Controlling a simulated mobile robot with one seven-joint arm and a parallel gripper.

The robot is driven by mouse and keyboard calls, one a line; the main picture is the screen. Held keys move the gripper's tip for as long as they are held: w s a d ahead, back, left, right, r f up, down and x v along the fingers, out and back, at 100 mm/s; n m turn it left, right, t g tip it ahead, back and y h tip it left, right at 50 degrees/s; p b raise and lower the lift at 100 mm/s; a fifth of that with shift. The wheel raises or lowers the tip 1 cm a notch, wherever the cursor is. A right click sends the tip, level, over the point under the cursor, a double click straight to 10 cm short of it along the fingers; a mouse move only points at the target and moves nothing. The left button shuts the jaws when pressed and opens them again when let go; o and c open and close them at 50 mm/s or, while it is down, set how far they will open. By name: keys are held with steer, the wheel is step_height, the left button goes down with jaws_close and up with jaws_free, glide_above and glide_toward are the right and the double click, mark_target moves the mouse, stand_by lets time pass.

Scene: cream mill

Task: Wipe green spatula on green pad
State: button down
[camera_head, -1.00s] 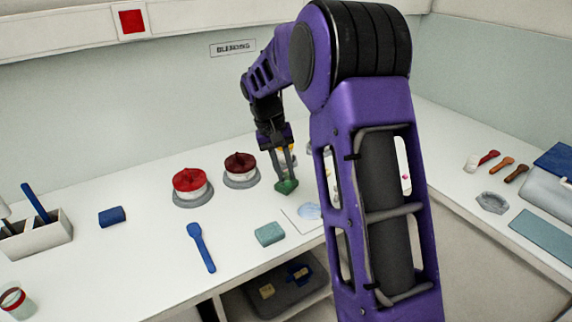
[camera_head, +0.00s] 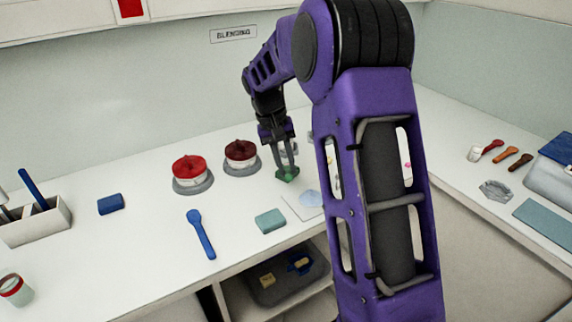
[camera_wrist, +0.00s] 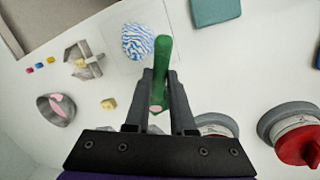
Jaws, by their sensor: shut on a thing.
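In the head view only a small green part of the spatula (camera_head: 288,175) shows below the fingers. The green pad (camera_head: 269,221), a flat teal block, lies near the table's front edge, apart from the spatula. It also shows at the top of the wrist view (camera_wrist: 215,11).
A sheet with a blue-white swirled blob (camera_wrist: 137,42) lies beside the spatula. Red-lidded (camera_head: 191,169) and dark-lidded (camera_head: 241,153) jars stand on grey bases behind. A blue spatula (camera_head: 201,234) and blue pad (camera_head: 110,204) lie left. My arm hides part of the table.

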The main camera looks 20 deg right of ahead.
steer(key=shift+f, duration=0.5)
stand_by(0.9)
steer(key=shift+s, duration=0.2)
steer(key=shift+s+a+b, duration=0.2)
steer(key=shift+s+b, duration=0.15)
steer(key=shift+s, duration=0.25)
steer(key=shift+w+d+r+p, duration=0.1)
steer(key=shift+w+d+p, duration=0.1)
steer(key=shift+w+p, duration=0.5)
steer(key=shift+s, duration=0.1)
steer(key=shift+s+a+b, duration=0.2)
steer(key=shift+s+b, duration=0.25)
steer(key=shift+s, duration=0.15)
steer(key=shift+w, duration=0.15)
